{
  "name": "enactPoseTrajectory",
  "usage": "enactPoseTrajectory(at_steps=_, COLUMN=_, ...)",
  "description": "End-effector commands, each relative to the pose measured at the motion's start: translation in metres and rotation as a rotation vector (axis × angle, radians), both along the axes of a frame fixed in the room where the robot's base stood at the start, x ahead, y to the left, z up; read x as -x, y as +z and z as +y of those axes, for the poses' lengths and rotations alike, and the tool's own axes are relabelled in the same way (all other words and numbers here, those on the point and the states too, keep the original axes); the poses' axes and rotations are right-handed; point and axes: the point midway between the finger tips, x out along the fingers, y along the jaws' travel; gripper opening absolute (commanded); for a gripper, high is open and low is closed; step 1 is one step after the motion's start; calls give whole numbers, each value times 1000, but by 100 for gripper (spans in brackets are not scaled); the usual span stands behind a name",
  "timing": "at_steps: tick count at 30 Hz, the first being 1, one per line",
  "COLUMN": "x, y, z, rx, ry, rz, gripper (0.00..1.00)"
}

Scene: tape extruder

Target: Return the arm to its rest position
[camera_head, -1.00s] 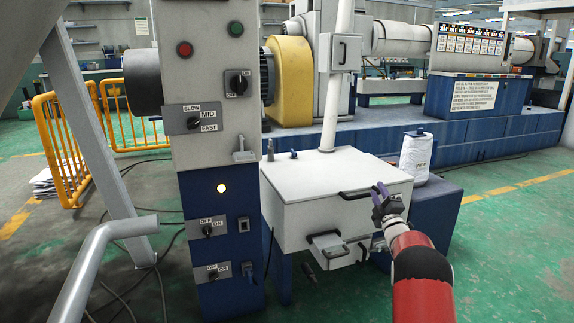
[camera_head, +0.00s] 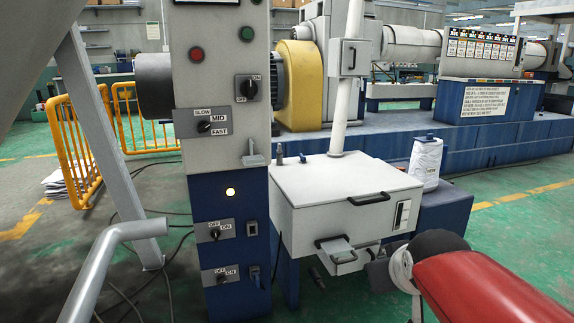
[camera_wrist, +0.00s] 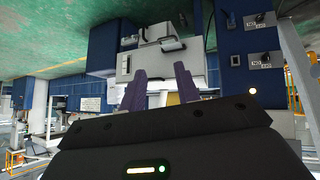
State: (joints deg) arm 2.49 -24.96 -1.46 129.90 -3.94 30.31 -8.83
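My gripper (camera_wrist: 160,85) shows in the wrist view as two purple fingers spread apart with nothing between them, so it is open and empty. My red arm (camera_head: 490,290) reaches in from the lower right of the head view, bent with its wrist end low; the fingers cannot be made out there. The white machine box (camera_head: 345,195) stands left of my arm, with a small drawer (camera_head: 337,250) sticking out of its front. The box also appears upside down beyond the fingers in the wrist view (camera_wrist: 160,62).
A control column (camera_head: 222,130) with switches and a lit lamp stands left of the box. A white sack-like roll (camera_head: 426,160) sits on a blue block (camera_head: 445,205) behind my arm. Yellow barriers (camera_head: 75,150) stand at the left. Green floor (camera_head: 525,225) is open at the right.

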Motion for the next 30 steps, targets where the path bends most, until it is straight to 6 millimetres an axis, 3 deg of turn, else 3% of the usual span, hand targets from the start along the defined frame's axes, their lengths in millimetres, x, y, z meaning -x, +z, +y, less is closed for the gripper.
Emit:
enactPoseTrajectory(at_steps=1, x=26, y=-8, z=7, rx=-27, ry=-11, rz=38, gripper=32)
enactPoseTrajectory(at_steps=3, x=56, y=-20, z=14, rx=-63, ry=-28, rz=97, gripper=32)
enactPoseTrajectory(at_steps=11, x=152, y=-65, z=34, rx=-156, ry=-84, rz=283, gripper=32)
enactPoseTrajectory(at_steps=12, x=150, y=-46, z=34, rx=-157, ry=-86, rz=285, gripper=32)
enactPoseTrajectory(at_steps=24, x=147, y=45, z=33, rx=-155, ry=-85, rz=282, gripper=32)
enactPoseTrajectory(at_steps=30, x=147, y=64, z=33, rx=-154, ry=-84, rz=282, gripper=32)
